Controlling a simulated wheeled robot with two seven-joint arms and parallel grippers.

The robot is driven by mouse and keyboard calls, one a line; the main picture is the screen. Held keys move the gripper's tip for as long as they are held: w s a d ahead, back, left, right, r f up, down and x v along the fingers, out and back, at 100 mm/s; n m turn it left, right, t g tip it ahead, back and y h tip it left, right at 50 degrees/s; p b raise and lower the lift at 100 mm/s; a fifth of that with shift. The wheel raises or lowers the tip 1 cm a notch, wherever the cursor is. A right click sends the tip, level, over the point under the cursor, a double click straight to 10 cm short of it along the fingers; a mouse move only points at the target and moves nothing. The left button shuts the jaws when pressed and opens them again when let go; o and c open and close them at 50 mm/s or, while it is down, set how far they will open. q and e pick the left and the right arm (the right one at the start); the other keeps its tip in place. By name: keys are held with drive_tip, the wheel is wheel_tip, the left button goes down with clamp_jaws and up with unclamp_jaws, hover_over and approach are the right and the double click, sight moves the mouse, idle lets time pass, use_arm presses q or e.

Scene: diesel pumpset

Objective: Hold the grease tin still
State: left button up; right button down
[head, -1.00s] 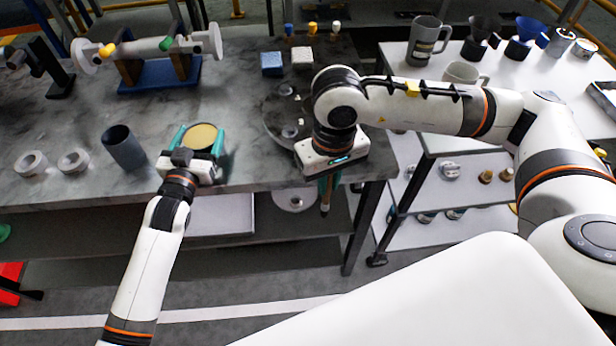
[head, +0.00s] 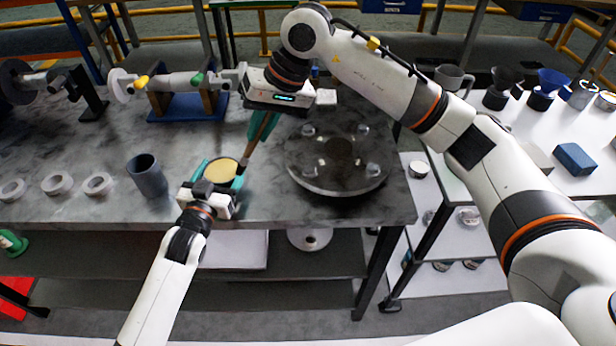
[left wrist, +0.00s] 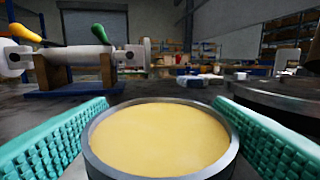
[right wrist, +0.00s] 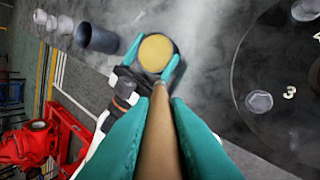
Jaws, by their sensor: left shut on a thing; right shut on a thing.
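The grease tin (head: 221,169) is a short round metal tin full of pale yellow grease, upright at the bench's front part. My left gripper (head: 216,172) is shut around its sides. In the left wrist view, the green ribbed fingers flank the tin (left wrist: 160,140) left and right, and the grease surface looks flat. My right gripper (head: 262,125) is shut on a brush with a wooden handle (right wrist: 155,130). The brush slants down, with its dark tip (head: 243,164) by the tin's right edge. I cannot tell whether the tip touches the tin or grease.
A dark grey cup (head: 147,176) stands left of the tin, with pale rings (head: 98,183) farther left. A round disc with several bolts (head: 338,178) lies to the right. A shaft on a blue stand (head: 188,107) is behind. A white table (head: 510,140) stands right.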

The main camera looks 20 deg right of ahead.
drive_tip(key=w+a+r+y, duration=0.1)
drive_tip(key=w+a+r, duration=0.2)
drive_tip(key=w, duration=0.2)
wheel_tip(320, 180, down, 6)
drive_tip(key=shift+w+d+t, duration=0.15)
drive_tip(key=shift+d+t, duration=0.1)
drive_tip(key=shift+t, duration=0.05)
drive_tip(key=shift+f, duration=0.8)
idle(1.6)
drive_tip(key=shift+r, duration=0.1)
wheel_tip(320, 180, up, 7)
idle(0.8)
idle(0.4)
use_arm(q)
drive_tip(key=o, duration=1.3)
drive_tip(key=shift+c, duration=0.2)
